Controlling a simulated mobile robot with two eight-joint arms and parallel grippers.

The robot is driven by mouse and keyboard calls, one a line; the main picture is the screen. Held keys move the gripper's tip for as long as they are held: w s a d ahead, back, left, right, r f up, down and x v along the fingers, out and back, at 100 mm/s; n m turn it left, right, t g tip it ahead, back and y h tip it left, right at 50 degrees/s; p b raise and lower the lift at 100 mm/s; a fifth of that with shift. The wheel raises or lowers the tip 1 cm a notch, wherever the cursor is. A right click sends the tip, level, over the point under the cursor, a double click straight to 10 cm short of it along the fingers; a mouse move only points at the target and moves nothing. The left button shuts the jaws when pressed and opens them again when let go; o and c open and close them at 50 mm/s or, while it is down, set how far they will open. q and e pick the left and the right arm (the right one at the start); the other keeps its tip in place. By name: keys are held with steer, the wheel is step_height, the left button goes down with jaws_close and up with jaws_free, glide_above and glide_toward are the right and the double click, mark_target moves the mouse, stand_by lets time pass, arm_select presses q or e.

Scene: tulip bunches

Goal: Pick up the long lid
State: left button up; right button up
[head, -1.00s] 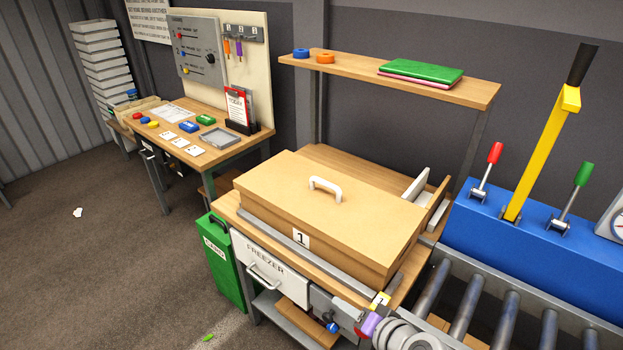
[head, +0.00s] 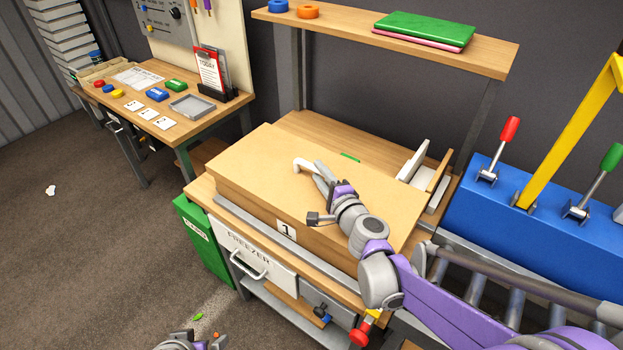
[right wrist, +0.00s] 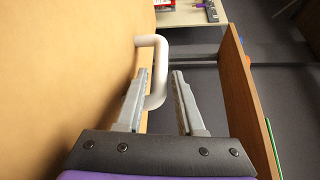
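The long tan lid (head: 255,165) lies on the box labelled 1 (head: 286,230) on the wooden bench. Its white handle (head: 303,164) stands on the lid's top and is partly hidden by my right gripper (head: 319,174). In the right wrist view the lid (right wrist: 60,70) fills the left side. The handle (right wrist: 158,80) shows between the open fingers of my right gripper (right wrist: 160,75); I cannot tell whether they touch it. A grey and purple part of my left arm shows at the bottom edge of the head view; its fingers cannot be made out.
A shelf (head: 400,45) with a green book (head: 425,29) hangs above the bench. White and wooden upright pieces (head: 425,165) stand right of the lid. A blue lever console (head: 530,220) is further right. A green bin (head: 200,240) stands left of the bench.

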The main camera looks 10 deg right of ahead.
steer(key=x, duration=0.5)
steer(key=shift+w, duration=0.2)
steer(key=shift+s, duration=0.1)
jaws_close()
